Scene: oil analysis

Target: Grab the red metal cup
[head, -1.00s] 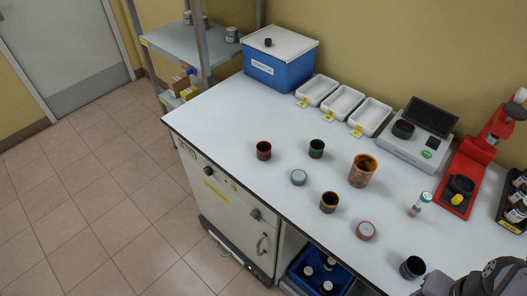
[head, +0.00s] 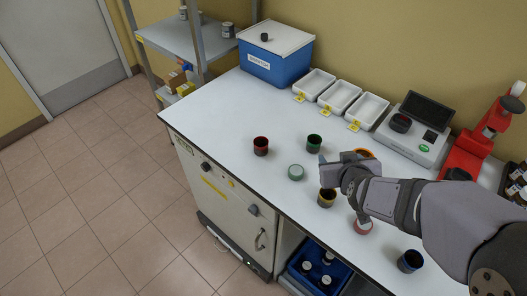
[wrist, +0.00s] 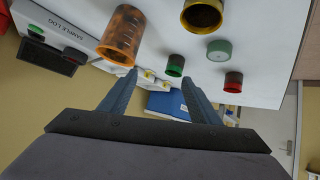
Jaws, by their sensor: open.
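The red metal cup (head: 261,146), dark inside with a red rim, stands upright on the white bench top, left of the other cups. In the wrist view the red cup (wrist: 233,82) is to the right, outside the space between the fingers. My gripper (head: 342,190) is open and empty, over the right part of the bench, well to the right of the red cup. In the wrist view my gripper (wrist: 159,80) shows two spread blue-grey fingers with nothing between them held.
Near the red cup are a green cup (head: 313,143) and a green lid (head: 296,172). A yellow-rimmed cup (head: 326,197) sits by my gripper. An orange jar (wrist: 122,35) is partly hidden in the head view. White trays (head: 341,97) line the back. Bench left of the red cup is clear.

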